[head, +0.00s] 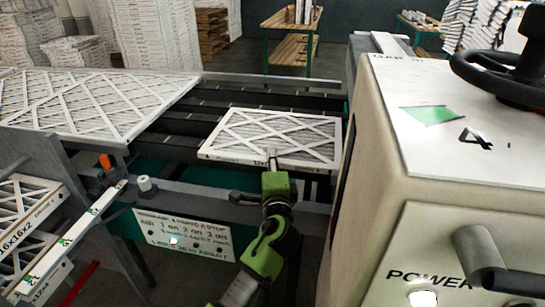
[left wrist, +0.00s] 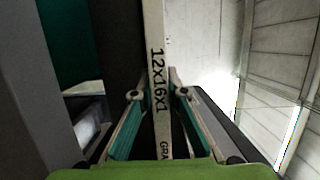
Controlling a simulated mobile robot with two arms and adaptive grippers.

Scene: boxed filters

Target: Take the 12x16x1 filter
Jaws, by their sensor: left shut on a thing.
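The 12x16x1 filter (head: 275,134) is a flat white panel with a lattice face, lying on the dark conveyor rails in the head view. My left gripper (head: 272,160) is at its near edge. In the left wrist view the filter's edge (left wrist: 158,75) runs upright between the two fingers and reads "12x16x1". My left gripper (left wrist: 157,110) is shut on this edge, with a green-padded finger on each side. My right gripper is not in view.
Larger lattice filters (head: 90,103) lie on the left of the conveyor. More filters, one marked 16x16x2, stand in a rack (head: 75,237) at lower left. A beige machine (head: 440,150) with a black wheel stands close on the right. Shelves (head: 291,45) stand behind.

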